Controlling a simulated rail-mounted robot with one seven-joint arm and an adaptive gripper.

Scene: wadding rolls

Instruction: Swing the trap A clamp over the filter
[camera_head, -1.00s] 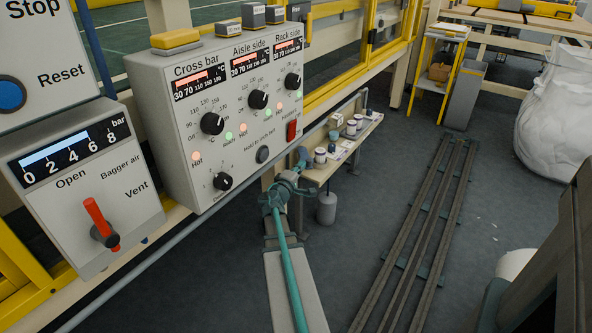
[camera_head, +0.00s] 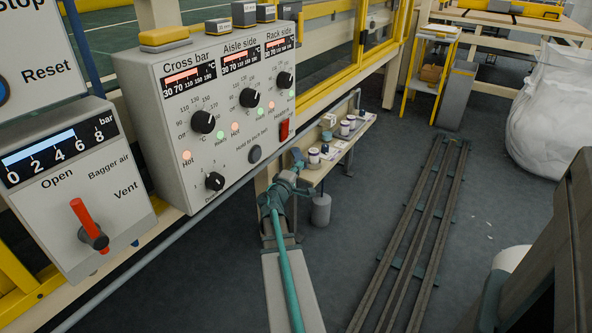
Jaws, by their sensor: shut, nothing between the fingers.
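My arm reaches away from the bottom middle, and my gripper (camera_head: 298,156) is at its far end, small and dark against the front edge of a low shelf. It is shut, with nothing seen held in it. I cannot make out a trap A clamp or a filter in this view. A grey cylinder (camera_head: 320,211) hangs or stands just below the shelf, right of my wrist; I cannot tell what it is.
The shelf (camera_head: 345,152) carries several small jars and a box. A heater control panel (camera_head: 190,145) and a bagger air panel (camera_head: 75,185) with a red lever (camera_head: 84,218) stand at left. Floor rails (camera_head: 415,235) run at right, before a white bag (camera_head: 548,118).

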